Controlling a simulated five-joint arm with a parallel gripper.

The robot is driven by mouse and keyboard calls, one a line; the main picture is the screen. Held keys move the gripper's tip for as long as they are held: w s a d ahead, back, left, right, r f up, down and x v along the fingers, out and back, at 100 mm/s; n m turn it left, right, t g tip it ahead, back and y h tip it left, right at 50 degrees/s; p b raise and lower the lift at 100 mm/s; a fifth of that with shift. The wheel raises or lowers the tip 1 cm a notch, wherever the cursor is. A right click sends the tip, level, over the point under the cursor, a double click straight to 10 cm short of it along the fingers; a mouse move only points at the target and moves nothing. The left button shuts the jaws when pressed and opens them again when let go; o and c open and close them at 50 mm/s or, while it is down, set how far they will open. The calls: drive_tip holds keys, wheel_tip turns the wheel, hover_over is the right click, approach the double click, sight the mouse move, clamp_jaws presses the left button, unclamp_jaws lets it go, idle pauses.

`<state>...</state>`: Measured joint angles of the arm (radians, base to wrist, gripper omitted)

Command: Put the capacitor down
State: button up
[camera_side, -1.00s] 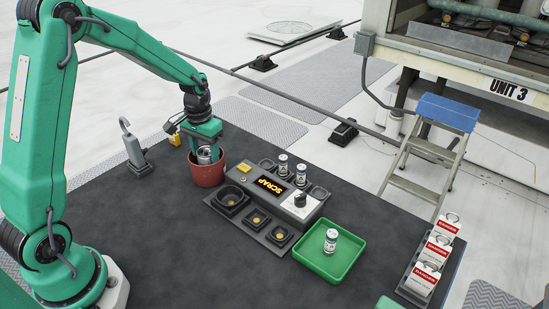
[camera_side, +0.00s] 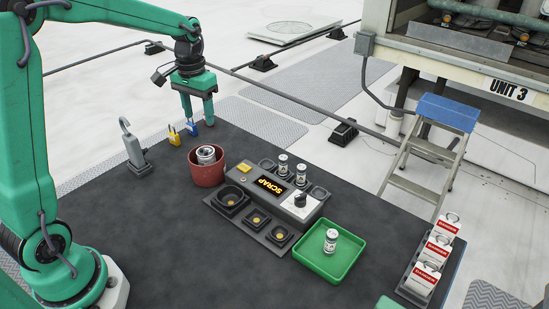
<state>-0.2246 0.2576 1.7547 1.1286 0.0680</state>
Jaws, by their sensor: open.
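A silver capacitor (camera_side: 206,153) stands in the red bin (camera_side: 207,177), its top showing above the rim; its lower part is hidden by the bin wall. My gripper (camera_side: 198,119) is above and behind the bin in the picture, fingers pointing down. It is open, empty and apart from the capacitor. Another white-and-silver capacitor (camera_side: 331,243) stands upright in the green tray (camera_side: 325,268).
A tester with a lit SCRAP display (camera_side: 270,184) sits mid-mat, with two small capacitors (camera_side: 283,164) behind it. Blue (camera_side: 192,129) and yellow padlocks (camera_side: 174,137) stand behind the bin. Red-and-white tags (camera_side: 425,278) stand at right. The front mat is clear.

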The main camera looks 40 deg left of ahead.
drive_tip(key=shift+r, duration=0.3)
drive_tip(key=shift+s, duration=0.1)
idle(0.3)
drive_tip(key=s+d+r+t, duration=0.1)
drive_tip(key=s+d+t, duration=0.1)
drive_tip(key=s, duration=0.4)
drive_tip(key=s+d+r+m+t, duration=0.1)
drive_tip(key=s+d+r, duration=0.1)
drive_tip(key=s+d, duration=0.2)
drive_tip(key=s+d+r+t, duration=0.2)
drive_tip(key=s+d, duration=0.1)
drive_tip(key=s, duration=0.6)
drive_tip(key=shift+s+d+m+t, duration=0.3)
drive_tip(key=shift+s+d+m, duration=0.05)
drive_tip(key=shift+s+m, duration=0.05)
drive_tip(key=shift+r, duration=0.15)
drive_tip(key=shift+c, duration=0.7)
drive_tip(key=shift+w, duration=0.1)
